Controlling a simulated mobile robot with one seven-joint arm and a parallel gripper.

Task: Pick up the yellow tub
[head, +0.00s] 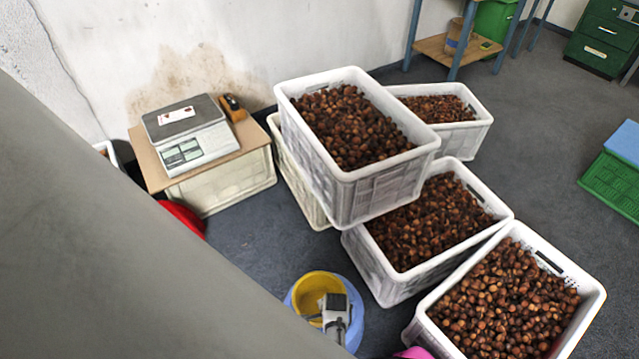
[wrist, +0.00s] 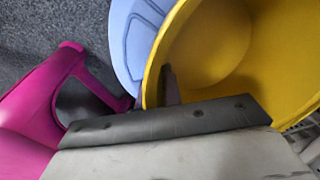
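The yellow tub (head: 311,287) sits on a light blue stool (head: 354,313) on the floor in the lower middle of the head view. In the wrist view the tub (wrist: 222,50) fills the upper right, with the blue stool (wrist: 125,45) behind it. My gripper (head: 334,304) is at the tub's near side in the head view. In the wrist view one dark finger of my gripper (wrist: 169,85) shows inside the tub, close to its left rim.
A magenta stool (wrist: 62,80) stands left of the tub in the wrist view. White crates of chestnuts (head: 395,285) stand right of the tub in the head view. A scale (head: 187,135) rests on a board-topped crate at the left. Grey floor (head: 245,250) is clear between.

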